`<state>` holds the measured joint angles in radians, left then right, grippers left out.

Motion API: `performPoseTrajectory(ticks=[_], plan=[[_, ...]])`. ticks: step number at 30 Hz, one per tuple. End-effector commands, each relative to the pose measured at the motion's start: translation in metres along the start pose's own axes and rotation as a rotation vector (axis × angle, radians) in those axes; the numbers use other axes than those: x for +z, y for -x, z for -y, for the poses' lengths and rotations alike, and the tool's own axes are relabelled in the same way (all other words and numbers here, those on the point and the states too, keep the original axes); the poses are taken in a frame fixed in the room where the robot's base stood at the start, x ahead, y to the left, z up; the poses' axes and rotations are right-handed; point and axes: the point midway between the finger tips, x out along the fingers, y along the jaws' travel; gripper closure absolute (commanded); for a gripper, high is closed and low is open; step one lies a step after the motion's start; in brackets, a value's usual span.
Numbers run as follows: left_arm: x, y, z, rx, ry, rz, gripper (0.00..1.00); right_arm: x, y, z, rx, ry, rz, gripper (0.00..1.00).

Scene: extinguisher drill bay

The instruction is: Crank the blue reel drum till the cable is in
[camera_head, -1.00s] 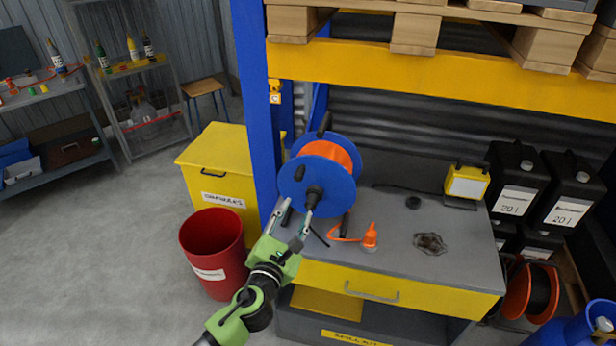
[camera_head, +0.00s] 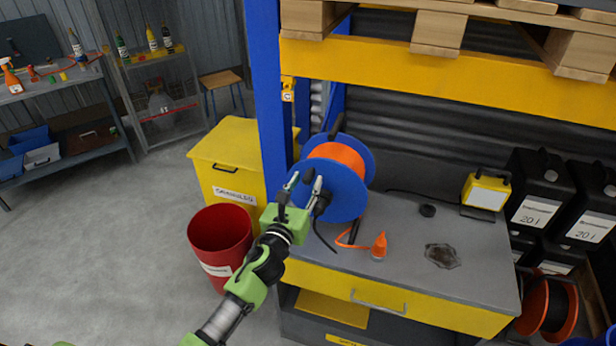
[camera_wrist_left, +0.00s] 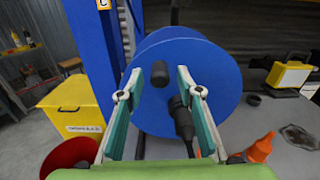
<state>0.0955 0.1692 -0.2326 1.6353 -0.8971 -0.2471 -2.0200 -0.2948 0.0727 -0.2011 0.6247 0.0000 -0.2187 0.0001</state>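The blue reel drum (camera_head: 345,190) stands upright on the grey bench, with orange cable (camera_head: 337,155) wound on it. A dark crank knob (camera_wrist_left: 160,73) sticks out from its blue face. My left gripper (camera_head: 305,184) is at that face. In the left wrist view the left gripper (camera_wrist_left: 157,76) is open, its fingers spread on either side of the knob; contact is not visible. A black plug-like part (camera_wrist_left: 182,118) with a black lead sits below the knob. A short orange cable end (camera_head: 345,240) lies on the bench, running to an orange cone-shaped piece (camera_head: 379,246). My right gripper is out of view.
A blue rack post (camera_head: 268,90) rises left of the drum. A red bin (camera_head: 220,240) and yellow box (camera_head: 225,165) stand on the floor to the left. A yellow lamp (camera_head: 487,190) and black canisters (camera_head: 535,200) stand to the right. The bench's middle holds a dark stain (camera_head: 442,256).

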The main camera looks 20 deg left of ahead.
Motion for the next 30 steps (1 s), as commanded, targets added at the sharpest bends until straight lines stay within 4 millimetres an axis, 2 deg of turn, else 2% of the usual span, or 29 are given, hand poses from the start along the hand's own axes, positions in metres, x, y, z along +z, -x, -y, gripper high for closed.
performPoseTrajectory(ticks=[2, 6, 15, 16, 19, 20, 30], plan=[[0.000, -0.010, -0.001, 0.001, 0.001, 0.000, 0.67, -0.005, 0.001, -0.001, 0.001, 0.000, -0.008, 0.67], [0.000, -0.019, 0.000, 0.001, 0.001, 0.000, 0.67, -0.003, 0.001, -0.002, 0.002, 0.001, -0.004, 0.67], [-0.001, -0.021, 0.000, 0.000, -0.001, 0.000, 0.67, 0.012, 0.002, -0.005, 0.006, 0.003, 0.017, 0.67], [-0.001, -0.021, 0.000, 0.000, -0.001, 0.000, 0.69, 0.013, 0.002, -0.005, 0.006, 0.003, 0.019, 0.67], [0.000, -0.021, 0.000, 0.000, -0.001, 0.000, 0.95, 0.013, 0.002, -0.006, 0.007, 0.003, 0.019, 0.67], [0.000, -0.021, 0.000, 0.000, -0.001, 0.000, 1.00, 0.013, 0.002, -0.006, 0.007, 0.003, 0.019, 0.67], [0.001, -0.026, -0.004, 0.001, -0.026, 0.001, 1.00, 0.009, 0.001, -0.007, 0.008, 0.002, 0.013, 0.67]])
